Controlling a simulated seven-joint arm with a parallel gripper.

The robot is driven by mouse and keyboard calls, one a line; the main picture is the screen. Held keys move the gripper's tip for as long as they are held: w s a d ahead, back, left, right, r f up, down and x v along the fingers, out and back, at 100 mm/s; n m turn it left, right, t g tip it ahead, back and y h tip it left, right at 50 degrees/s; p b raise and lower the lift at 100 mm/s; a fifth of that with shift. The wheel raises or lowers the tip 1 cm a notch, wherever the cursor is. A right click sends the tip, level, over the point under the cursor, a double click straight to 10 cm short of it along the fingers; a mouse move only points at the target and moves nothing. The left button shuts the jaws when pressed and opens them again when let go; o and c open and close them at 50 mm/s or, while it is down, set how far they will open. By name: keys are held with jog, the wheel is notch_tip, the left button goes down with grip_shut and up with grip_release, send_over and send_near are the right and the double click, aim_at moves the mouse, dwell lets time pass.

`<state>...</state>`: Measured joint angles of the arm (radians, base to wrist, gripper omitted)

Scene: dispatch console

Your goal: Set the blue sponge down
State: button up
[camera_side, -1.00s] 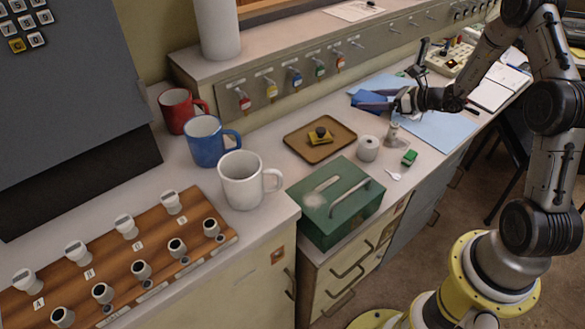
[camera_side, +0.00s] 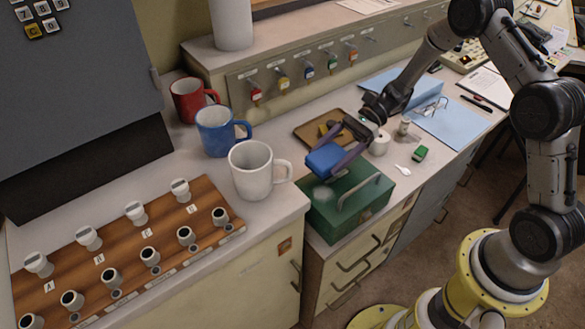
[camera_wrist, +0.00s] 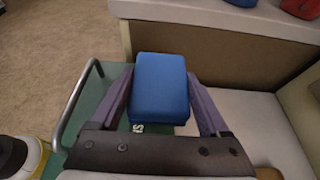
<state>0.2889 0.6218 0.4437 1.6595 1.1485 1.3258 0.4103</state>
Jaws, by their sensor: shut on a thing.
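The blue sponge (camera_side: 326,159) is held between the two purple-grey fingers of my gripper (camera_side: 344,160). In the side view it is over the back left part of the green metal box (camera_side: 365,205); I cannot tell whether it touches the lid. The wrist view shows the sponge (camera_wrist: 159,88) between the fingertips of my gripper (camera_wrist: 160,97), with the green box (camera_wrist: 112,88) and its bar handle (camera_wrist: 78,100) beneath and to the left.
The white mug (camera_side: 250,172) stands just left of the box, with the blue mug (camera_side: 214,132) and red mug (camera_side: 187,102) behind. A brown tray (camera_side: 308,135), a white roll (camera_side: 379,144) and a small green block (camera_side: 420,153) lie behind the box. Blue paper (camera_side: 450,125) lies farther right.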

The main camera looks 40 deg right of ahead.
jog(key=w+f, duration=0.2)
jog(key=w, duration=0.1)
jog(key=w+a+f, duration=0.1)
jog(key=w+f, duration=0.2)
jog(key=w+a+f, duration=0.1)
jog(key=w+f, duration=0.1)
jog(key=w, duration=0.2)
jog(key=shift+f, duration=0.2)
jog(key=shift+w+f, duration=0.5)
jog(key=shift+f, duration=1.7)
jog(key=shift+f, duration=0.2)
jog(key=o, duration=1.2)
jog(key=shift+r, duration=0.15)
